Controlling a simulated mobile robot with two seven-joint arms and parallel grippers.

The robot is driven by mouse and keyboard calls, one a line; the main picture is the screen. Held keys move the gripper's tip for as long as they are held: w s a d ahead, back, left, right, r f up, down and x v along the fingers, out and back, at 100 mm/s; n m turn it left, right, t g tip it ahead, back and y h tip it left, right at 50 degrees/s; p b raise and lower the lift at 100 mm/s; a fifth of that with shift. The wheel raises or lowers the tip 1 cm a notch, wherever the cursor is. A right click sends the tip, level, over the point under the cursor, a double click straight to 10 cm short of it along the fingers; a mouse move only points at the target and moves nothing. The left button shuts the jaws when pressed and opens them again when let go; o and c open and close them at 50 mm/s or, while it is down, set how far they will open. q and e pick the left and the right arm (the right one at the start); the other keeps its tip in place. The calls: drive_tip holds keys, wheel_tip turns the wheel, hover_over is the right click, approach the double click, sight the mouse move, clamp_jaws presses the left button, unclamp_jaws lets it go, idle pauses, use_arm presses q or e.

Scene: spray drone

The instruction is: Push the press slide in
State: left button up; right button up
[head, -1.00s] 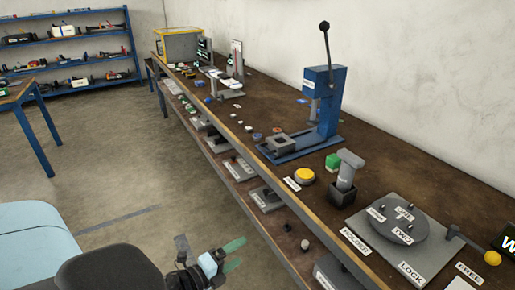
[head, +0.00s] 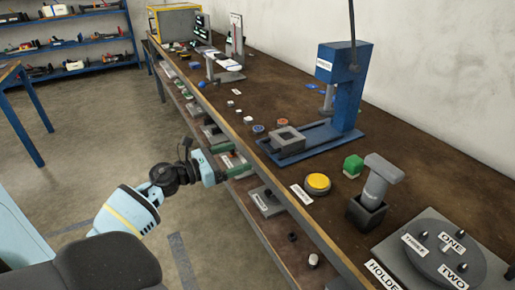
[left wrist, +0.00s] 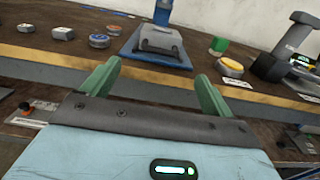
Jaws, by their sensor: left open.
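The blue press (head: 340,95) stands on the bench with its blue base plate running toward the front edge. The grey press slide (head: 287,140), a block with a square recess, sits at the front end of that base, out from under the press ram (head: 328,98). My left gripper (head: 238,170) is in front of the bench edge, apart from the slide. In the left wrist view its green fingers (left wrist: 157,82) are spread and empty, with the slide (left wrist: 160,42) ahead between them. My right gripper is not in view.
A yellow button (head: 317,183), a green block (head: 353,166) and a grey T-handled tool in a dark holder (head: 367,213) stand right of the press. Small round parts (head: 258,128) lie left of it. The bench's front edge (head: 275,180) and lower shelf are close to my left arm.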

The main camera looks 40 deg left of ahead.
sight(281, 142)
use_arm(q)
drive_tip(key=p+x, duration=0.1)
drive_tip(key=x, duration=0.6)
drive_tip(key=shift+w+d, duration=0.15)
drive_tip(key=shift+w, duration=0.15)
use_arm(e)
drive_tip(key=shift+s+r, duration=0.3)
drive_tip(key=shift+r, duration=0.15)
use_arm(q)
drive_tip(key=shift+c, duration=0.4)
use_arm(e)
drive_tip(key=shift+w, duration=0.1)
